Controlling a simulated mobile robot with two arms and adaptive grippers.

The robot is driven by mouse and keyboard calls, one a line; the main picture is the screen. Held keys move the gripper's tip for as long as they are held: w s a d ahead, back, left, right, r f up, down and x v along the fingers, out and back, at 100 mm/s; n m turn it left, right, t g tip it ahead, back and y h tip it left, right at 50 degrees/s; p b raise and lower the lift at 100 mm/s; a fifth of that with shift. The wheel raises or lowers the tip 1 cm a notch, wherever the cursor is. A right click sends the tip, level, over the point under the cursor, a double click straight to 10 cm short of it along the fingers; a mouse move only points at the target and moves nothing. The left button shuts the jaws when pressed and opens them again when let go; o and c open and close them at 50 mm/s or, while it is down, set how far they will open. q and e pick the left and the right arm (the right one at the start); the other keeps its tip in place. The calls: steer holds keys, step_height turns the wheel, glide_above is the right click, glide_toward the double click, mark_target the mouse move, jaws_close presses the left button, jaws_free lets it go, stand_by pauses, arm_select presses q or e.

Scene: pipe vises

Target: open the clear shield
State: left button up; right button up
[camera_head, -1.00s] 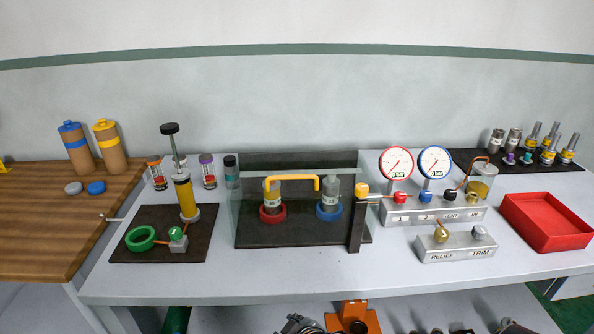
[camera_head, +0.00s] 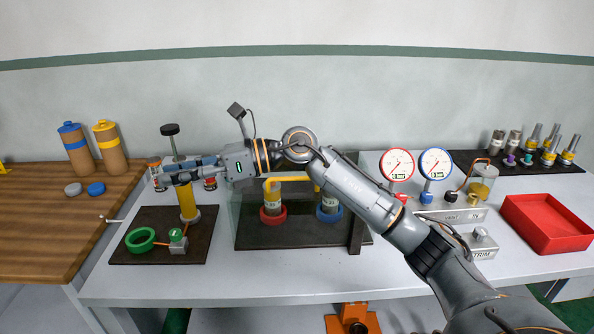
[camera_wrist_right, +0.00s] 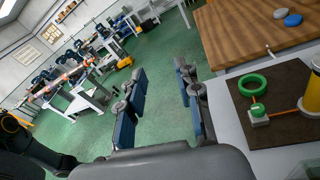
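The clear shield (camera_head: 240,215) stands at the middle of the bench around two cylinders, one in a red ring (camera_head: 273,215) and one in a blue ring (camera_head: 330,214). Its yellow handle (camera_head: 288,180) shows partly behind my right arm, which also covers part of the shield's upper right. My right gripper (camera_head: 178,170) is to the left of the shield, above the yellow pump cylinder, with nothing held. In the right wrist view its blue-padded fingers (camera_wrist_right: 163,108) are wide apart. My left gripper is not in view.
A dark mat (camera_head: 140,248) with a green ring (camera_head: 140,239) lies left of the shield. Two gauges (camera_head: 397,164) and a red tray (camera_head: 545,222) stand to the right. A dark post (camera_head: 356,236) is at the shield's front right corner. The bench front is clear.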

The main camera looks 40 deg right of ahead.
steer(key=w+d+n+g+h, duration=0.1)
steer(key=d+n+h, duration=0.1)
steer(key=d+h, duration=0.65)
steer(key=m+g+h, duration=0.1)
steer(key=h, duration=0.3)
glide_toward(298, 179)
steer(key=x, duration=0.5)
steer(key=p+x, duration=0.1)
steer(key=x, duration=0.2)
steer(key=shift+w+a+r, duration=0.3)
steer(key=shift+w, duration=0.1)
jaws_close()
